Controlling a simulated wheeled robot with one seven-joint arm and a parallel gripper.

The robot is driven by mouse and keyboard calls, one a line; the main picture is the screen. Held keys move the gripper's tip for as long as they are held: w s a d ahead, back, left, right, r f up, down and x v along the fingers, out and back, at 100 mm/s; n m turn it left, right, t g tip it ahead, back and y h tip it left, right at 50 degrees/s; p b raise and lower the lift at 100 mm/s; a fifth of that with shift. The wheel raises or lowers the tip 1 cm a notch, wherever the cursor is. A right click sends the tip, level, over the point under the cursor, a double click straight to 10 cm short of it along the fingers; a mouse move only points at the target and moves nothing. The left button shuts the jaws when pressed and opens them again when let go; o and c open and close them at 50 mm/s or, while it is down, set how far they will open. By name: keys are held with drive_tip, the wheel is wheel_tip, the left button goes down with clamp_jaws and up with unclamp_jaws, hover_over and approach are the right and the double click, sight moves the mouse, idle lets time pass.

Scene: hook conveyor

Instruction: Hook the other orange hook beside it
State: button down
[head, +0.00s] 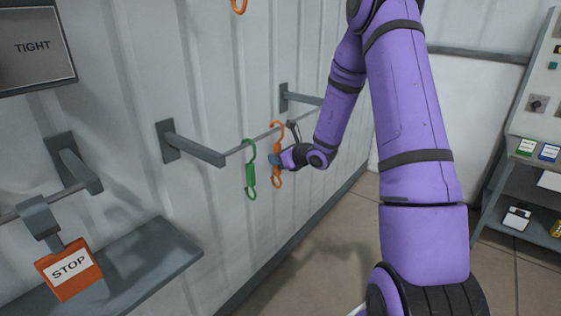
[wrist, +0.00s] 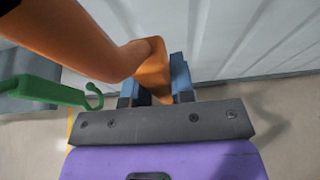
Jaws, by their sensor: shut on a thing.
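An orange hook (head: 277,179) is upright at the wall rail, and my gripper (head: 276,159) is shut on its middle. Its curved top is level with the rail; I cannot tell whether it rests on it. In the wrist view the orange hook (wrist: 152,65) is large and sits between the blue fingers of my gripper (wrist: 155,88). A green hook (head: 250,176) hangs from the rail just left of it, apart from it; it also shows at the left of the wrist view (wrist: 50,92). Another orange hook (head: 239,5) shows only its lower end at the top edge.
The thin rail (head: 237,150) runs between two grey wall brackets (head: 195,149). At the left are an orange STOP sign (head: 69,270) on a grey arm, a grey shelf (head: 150,250) and a TIGHT sign (head: 35,46). A control stand with shelves (head: 520,180) is at the right. The floor between is clear.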

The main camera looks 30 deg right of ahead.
drive_tip(key=shift+s+r, duration=0.2)
drive_tip(key=shift+r, duration=0.7)
drive_tip(key=shift+s+d, duration=0.1)
drive_tip(key=shift+s, duration=0.1)
drive_tip(key=s+d, duration=0.2)
drive_tip(key=s, duration=0.4)
drive_tip(key=s+d, duration=0.2)
drive_tip(key=s, duration=0.5)
drive_tip(key=shift+d+r, duration=0.15)
drive_tip(key=shift+d, duration=0.2)
idle(0.3)
idle(0.9)
